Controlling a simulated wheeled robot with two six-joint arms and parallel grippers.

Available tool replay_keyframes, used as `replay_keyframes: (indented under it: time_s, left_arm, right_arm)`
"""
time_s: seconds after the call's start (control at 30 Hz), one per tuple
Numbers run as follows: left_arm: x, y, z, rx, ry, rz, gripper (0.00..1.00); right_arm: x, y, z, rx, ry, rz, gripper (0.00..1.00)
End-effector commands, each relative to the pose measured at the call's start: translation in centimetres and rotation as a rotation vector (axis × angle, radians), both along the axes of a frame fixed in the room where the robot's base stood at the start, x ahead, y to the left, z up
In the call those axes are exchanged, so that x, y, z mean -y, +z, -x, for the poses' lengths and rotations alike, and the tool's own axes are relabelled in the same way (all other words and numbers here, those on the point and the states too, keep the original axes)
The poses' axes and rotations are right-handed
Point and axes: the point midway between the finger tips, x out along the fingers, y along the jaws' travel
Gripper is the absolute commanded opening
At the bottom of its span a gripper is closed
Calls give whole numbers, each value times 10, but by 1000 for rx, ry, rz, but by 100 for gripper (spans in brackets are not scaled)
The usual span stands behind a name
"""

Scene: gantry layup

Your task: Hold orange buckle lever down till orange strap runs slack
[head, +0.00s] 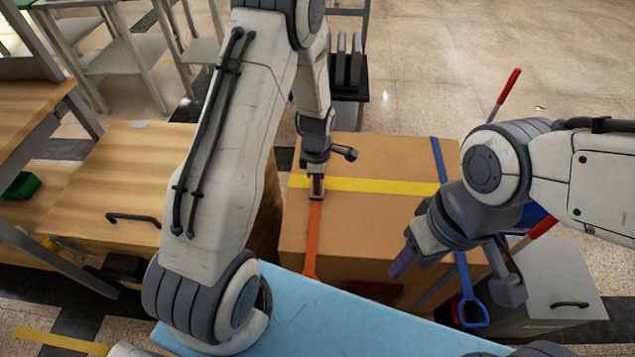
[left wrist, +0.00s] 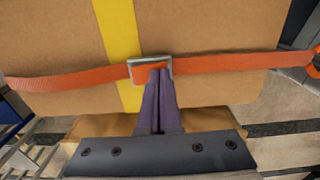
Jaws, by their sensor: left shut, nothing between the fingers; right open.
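An orange strap (head: 313,237) runs over the top of a large cardboard box (head: 375,228). Its metal-framed buckle with an orange lever (head: 317,190) sits on the strap by the yellow strap (head: 375,186). My left gripper (head: 318,184) is shut and empty, its fingertips at the buckle. In the left wrist view the purple fingers (left wrist: 158,75) overlap the lower edge of the orange buckle (left wrist: 150,67); they appear to touch the lever. There the orange strap (left wrist: 225,63) looks nearly straight on the right and sags slightly on the left. My right gripper (head: 402,262) is open and empty, over the box's right part.
A blue strap (head: 452,215) with a blue end loop crosses the box's right side. A light blue surface (head: 330,318) lies in front. A wooden cabinet (head: 120,185) stands left, a grey cabinet (head: 560,285) right.

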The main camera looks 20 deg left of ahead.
Motion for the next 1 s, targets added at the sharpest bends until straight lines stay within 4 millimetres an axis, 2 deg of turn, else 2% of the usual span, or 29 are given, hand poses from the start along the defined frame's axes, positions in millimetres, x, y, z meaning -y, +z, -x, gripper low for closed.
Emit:
replay_keyframes:
  time_s: [0.27, 0.57, 1.0]
  left_arm:
    - [0, 1, 2, -4, 0, 0, 0]
    - [0, 15, 1, -4, 0, 0, 0]
    - [0, 20, 1, -2, 0, 1, 0]
  right_arm:
    - [0, 2, 0, 0, 0, 0, 50]
    - [0, 16, 0, 0, 0, 0, 50]
    - [0, 19, 0, 0, 0, 0, 50]
